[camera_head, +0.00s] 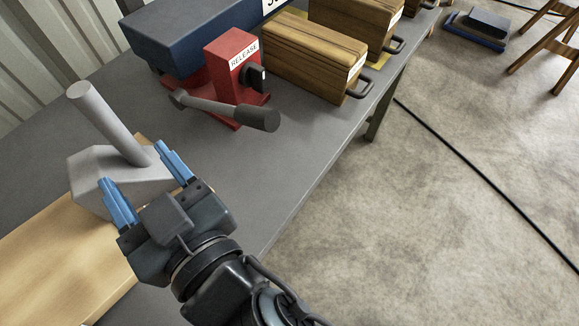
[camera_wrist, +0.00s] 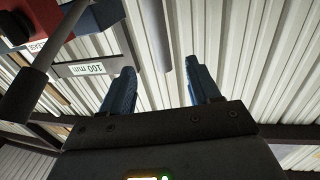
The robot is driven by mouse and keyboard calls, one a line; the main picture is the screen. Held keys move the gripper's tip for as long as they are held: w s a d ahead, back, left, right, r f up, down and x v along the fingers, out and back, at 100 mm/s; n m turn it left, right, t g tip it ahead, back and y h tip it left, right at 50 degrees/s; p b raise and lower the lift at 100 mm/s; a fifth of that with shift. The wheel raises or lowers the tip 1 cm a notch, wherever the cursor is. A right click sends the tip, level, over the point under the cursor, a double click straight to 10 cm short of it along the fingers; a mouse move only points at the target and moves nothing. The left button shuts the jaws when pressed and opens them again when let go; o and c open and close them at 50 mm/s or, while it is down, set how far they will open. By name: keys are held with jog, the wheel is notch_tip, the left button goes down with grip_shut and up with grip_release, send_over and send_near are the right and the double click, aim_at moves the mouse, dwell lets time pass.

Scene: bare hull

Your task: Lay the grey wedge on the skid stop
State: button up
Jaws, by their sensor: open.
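The grey wedge (camera_head: 105,168), a pale block with a slanted round post (camera_head: 108,120), sits at the left on a light wooden board. My gripper (camera_head: 135,168) is open, its blue fingers at the near side of the wedge and spread across it in the picture. I cannot tell whether they touch it. In the wrist view the fingers (camera_wrist: 160,80) are apart and a grey post (camera_wrist: 160,35) shows beyond the gap; the wedge's block is out of sight there. I cannot tell for sure which thing is the skid stop.
A red release box (camera_head: 233,70) with a dark-gripped lever (camera_head: 235,110) stands beyond the wedge, by a blue block (camera_head: 190,35). Wooden blocks with handles (camera_head: 313,55) line the grey bench (camera_head: 230,175). A blue-based object (camera_head: 474,32) lies on the floor. The bench middle is clear.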

jog(key=s+d+f+m+h, duration=0.1)
jog(key=s+d+f, duration=0.15)
jog(key=d, duration=0.45)
jog(key=s+d+f+h, duration=0.15)
jog(key=d+f, duration=0.25)
jog(key=d, duration=0.4)
jog(key=s+d+f+m+h, duration=0.1)
jog(key=d+f+h, duration=0.15)
jog(key=d, duration=0.45)
jog(key=s+d+r+m+h, duration=0.1)
jog(key=s+d+m+h, duration=0.4)
jog(key=s+d, duration=0.8)
jog(key=s+h, duration=0.1)
jog(key=s, duration=0.2)
jog(key=shift+d+r+m+t, duration=0.2)
jog(key=shift+d+m+t, duration=0.1)
jog(key=shift+d, duration=0.1)
